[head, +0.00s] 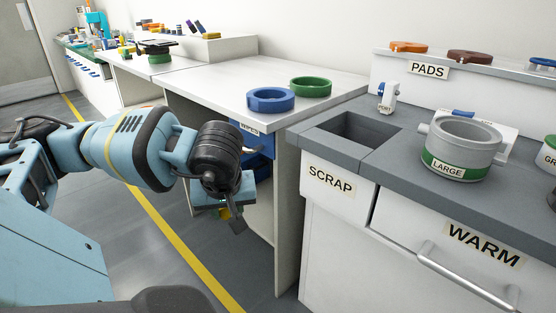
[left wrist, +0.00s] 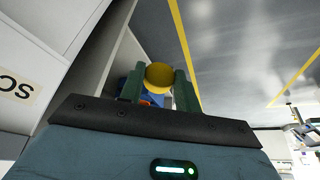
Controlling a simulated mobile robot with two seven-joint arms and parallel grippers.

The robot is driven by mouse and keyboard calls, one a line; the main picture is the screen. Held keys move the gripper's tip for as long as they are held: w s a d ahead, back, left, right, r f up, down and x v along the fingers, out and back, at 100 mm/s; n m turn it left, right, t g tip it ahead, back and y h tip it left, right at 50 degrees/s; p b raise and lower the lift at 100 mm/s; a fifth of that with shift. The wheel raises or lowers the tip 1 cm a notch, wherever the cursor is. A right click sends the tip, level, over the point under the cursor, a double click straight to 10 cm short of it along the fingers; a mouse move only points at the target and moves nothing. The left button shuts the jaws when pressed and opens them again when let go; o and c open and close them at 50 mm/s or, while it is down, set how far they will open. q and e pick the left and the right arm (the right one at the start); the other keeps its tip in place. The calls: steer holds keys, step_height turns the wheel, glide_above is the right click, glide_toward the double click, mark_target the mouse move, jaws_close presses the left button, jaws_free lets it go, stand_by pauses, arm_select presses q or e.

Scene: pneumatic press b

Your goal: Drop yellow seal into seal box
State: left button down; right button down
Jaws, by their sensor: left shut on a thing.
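My left gripper (head: 230,214) hangs in front of the open shelf below the white table. It is shut on the yellow seal (left wrist: 159,75), which shows between the two green fingers in the left wrist view. In the head view only a small yellow bit (head: 225,213) of the seal shows below the gripper. I cannot tell which container is the seal box. My right gripper is in neither view.
A blue ring (head: 270,100) and a green ring (head: 311,87) lie on the white table (head: 215,83). The grey counter at right has a SCRAP opening (head: 352,130) and a LARGE pot (head: 460,148). A drawer labelled WARM (head: 450,238) is below. Floor at left is clear.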

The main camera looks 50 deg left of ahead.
arm_select(q)
steer(key=w+d+f+m+t+h, duration=0.1)
steer(key=w+d+m+h, duration=0.1)
steer(key=d+m, duration=0.4)
steer(key=w+d+f+m+t+h, duration=0.1)
steer(key=w+d+m, duration=0.2)
steer(key=d, duration=1.4)
steer(key=m, duration=0.3)
steer(key=shift+w+d+f+m+t+h, duration=0.2)
steer(key=shift+w+f+m+t+h, duration=0.1)
steer(key=shift+w+h, duration=0.1)
